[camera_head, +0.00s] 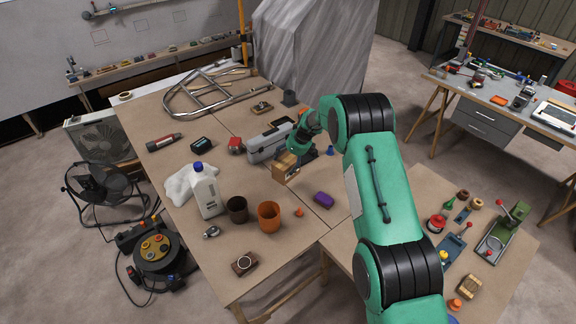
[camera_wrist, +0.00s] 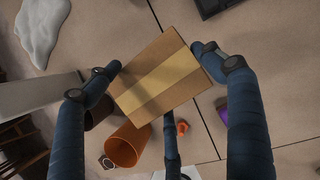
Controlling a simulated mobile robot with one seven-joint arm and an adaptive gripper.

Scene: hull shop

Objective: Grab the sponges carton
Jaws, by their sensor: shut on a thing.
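The sponges carton (camera_wrist: 157,76) is a small brown cardboard box with a paler tape band across it. In the wrist view it sits tilted between the fingers of my gripper (camera_wrist: 160,75), which is shut on it. In the head view the carton (camera_head: 284,167) shows at the end of my arm, over the middle of the workbench, with my gripper (camera_head: 294,160) beside it and partly hidden by my wrist. I cannot tell how far the carton is above the bench top.
The workbench (camera_head: 165,185) holds a white jug (camera_head: 206,192), a dark cup (camera_head: 237,210), an orange cup (camera_head: 269,216) and a purple block (camera_head: 324,200) near the carton. A grey toolbox (camera_head: 266,144) stands just behind it. Bent metal tubing (camera_head: 205,90) lies at the back.

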